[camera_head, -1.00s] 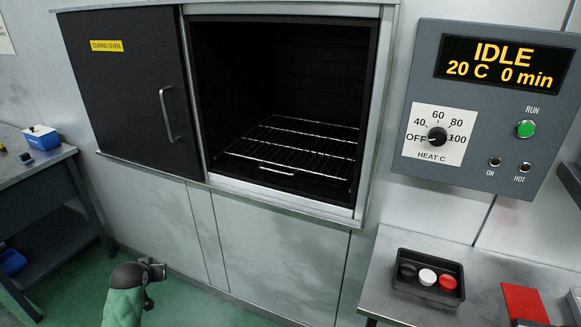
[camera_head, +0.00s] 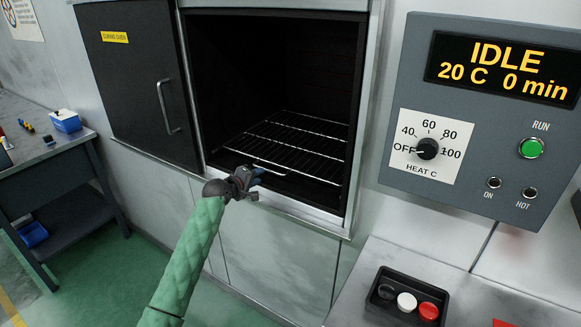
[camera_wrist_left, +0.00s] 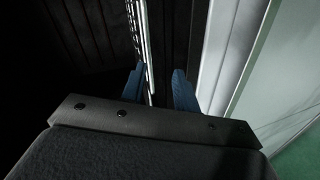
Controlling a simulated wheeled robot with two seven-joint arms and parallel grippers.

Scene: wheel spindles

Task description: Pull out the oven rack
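The wire oven rack (camera_head: 300,147) lies inside the open dark oven chamber, with a small bright handle (camera_head: 270,167) at its front edge. My left gripper (camera_head: 258,177) is at the oven's front sill, close to that handle. In the left wrist view, its two blue fingers (camera_wrist_left: 158,88) stand apart. The rack's bright bars (camera_wrist_left: 143,40) run down toward the gap between them, nearer the left finger. I cannot tell whether a finger touches the rack. My right gripper is not in view.
The dark oven door (camera_head: 140,80) is slid to the left of the opening. A control panel (camera_head: 480,60) reading IDLE is on the right. A tray (camera_head: 376,312) with coloured caps sits on the right bench. A workbench (camera_head: 50,150) stands at the left.

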